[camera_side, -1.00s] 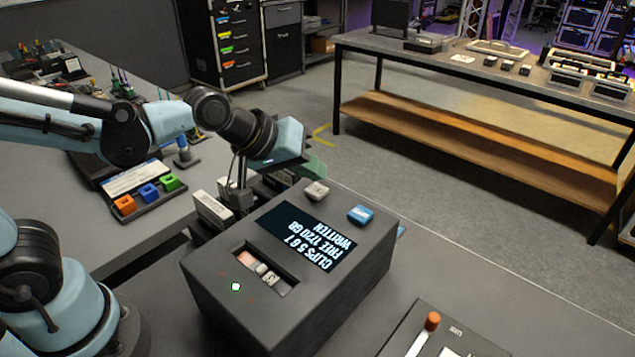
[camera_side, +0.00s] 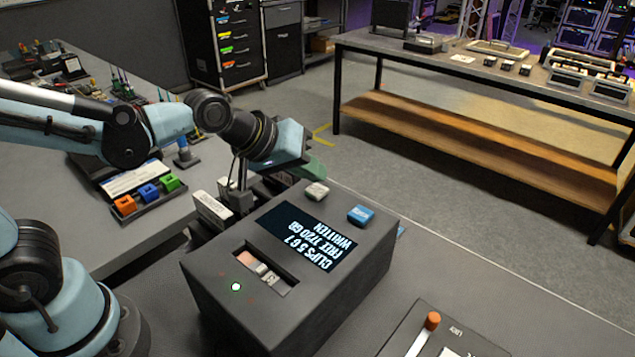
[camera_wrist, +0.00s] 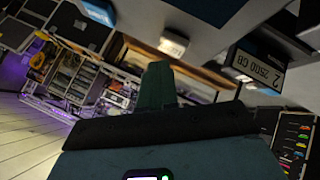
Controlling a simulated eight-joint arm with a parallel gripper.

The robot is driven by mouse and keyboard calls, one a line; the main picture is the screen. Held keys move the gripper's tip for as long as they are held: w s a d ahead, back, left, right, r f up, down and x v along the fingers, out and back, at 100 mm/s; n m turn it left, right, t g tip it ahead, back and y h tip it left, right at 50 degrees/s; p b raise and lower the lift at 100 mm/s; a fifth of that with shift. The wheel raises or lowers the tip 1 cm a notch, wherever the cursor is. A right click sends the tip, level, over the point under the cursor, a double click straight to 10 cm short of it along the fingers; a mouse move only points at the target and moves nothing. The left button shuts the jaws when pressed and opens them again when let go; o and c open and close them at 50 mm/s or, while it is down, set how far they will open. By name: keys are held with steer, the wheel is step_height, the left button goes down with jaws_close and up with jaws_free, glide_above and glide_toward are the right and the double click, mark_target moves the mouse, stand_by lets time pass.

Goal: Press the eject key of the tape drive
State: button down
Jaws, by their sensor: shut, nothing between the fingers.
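The tape drive (camera_side: 340,300) is a dark box with a lit screen (camera_side: 308,236) on its top. A pale grey key (camera_side: 317,191) and a blue key (camera_side: 361,215) stand on the top behind the screen. Their lettering is too small to read. My gripper (camera_side: 314,170) is shut and empty, with green fingers just behind and above the pale key. No contact is clear. In the wrist view my fingers (camera_wrist: 157,85) are together, and the pale key (camera_wrist: 173,43) shows beyond their tips.
A cartridge (camera_side: 212,210) stands left of the drive; its 2500 GB label (camera_wrist: 255,68) shows in the wrist view. A panel with an orange-knobbed lever (camera_side: 432,321) lies front right. A tray of coloured blocks (camera_side: 148,192) is at left.

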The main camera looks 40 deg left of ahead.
mark_target(310, 190)
steer(key=shift+f, duration=0.3)
steer(key=shift+f, duration=0.5)
stand_by(0.7)
steer(key=shift+r, duration=3.45)
steer(key=s+a+f+m+g+y, duration=0.1)
steer(key=s+a+f+m+y, duration=0.1)
steer(key=s+a+f+m, duration=0.3)
steer(key=s+a+f, duration=0.1)
steer(key=s+a, duration=0.3)
steer(key=shift+a+f+g+y, duration=0.25)
steer(key=shift+f+g+y, duration=0.05)
steer(key=shift+g+y, duration=0.1)
